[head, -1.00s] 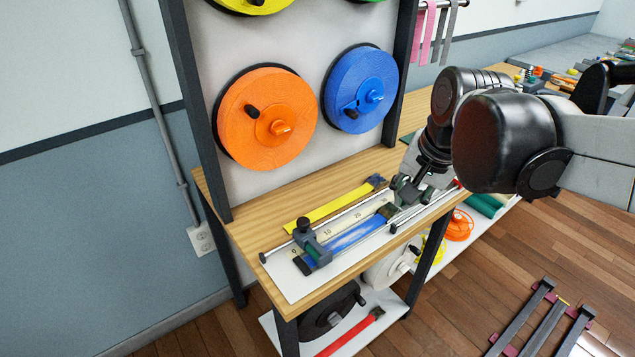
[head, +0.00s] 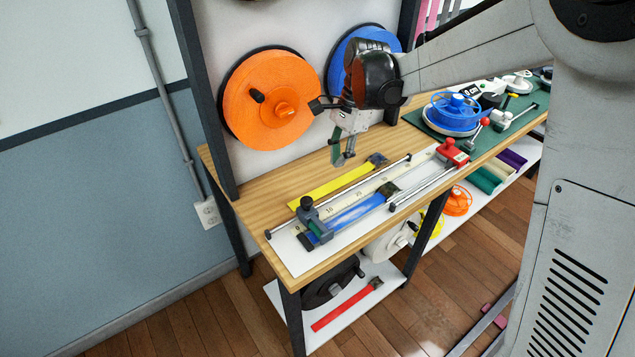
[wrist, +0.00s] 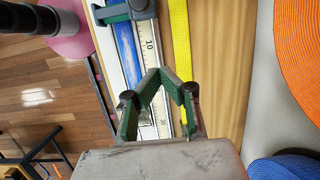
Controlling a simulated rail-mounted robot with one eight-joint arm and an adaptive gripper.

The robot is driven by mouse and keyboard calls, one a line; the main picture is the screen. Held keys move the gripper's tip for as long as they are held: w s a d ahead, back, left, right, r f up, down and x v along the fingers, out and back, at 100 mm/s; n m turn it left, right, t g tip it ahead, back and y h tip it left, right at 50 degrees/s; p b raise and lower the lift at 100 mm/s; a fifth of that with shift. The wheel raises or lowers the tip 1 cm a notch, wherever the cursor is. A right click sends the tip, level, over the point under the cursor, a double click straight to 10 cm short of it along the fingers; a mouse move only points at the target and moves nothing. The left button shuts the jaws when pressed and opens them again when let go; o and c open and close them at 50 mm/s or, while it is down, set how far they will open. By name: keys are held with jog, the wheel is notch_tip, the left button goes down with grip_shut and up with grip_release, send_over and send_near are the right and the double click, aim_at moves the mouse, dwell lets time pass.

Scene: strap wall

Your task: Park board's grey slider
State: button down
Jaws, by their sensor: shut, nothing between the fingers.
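The white measuring board (head: 290,258) lies on the wooden bench with two metal rails and a numbered scale. Its grey slider (head: 311,216), with a dark knob, sits across the rails near the left, low-number end. It also shows at the top of the wrist view (wrist: 128,10). A blue strap (head: 355,212) lies along the board and passes under the slider. My gripper (head: 343,162) is above the bench behind the board, to the right of the slider and apart from it. Its green fingers (wrist: 155,75) meet at the tips and hold nothing.
A red block (head: 453,152) with a knob sits at the board's right end. A yellow strap (head: 335,186) lies behind the board. Orange (head: 265,100) and blue (head: 350,52) discs hang on the wall panel close behind my gripper. A blue reel (head: 452,112) stands further right.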

aim_at(315, 218)
jog(key=x, duration=0.9)
jog(key=shift+a+f, duration=0.1)
jog(key=shift+f, duration=0.15)
jog(key=shift+s+a+f, duration=0.15)
jog(key=shift+s+a, duration=0.35)
jog(key=shift+a, duration=0.05)
jog(key=shift+s+a+f, duration=0.15)
jog(key=shift+s+a, duration=0.3)
jog(key=shift+a, duration=0.15)
jog(key=shift+s+a, duration=0.35)
jog(key=shift+a, duration=0.1)
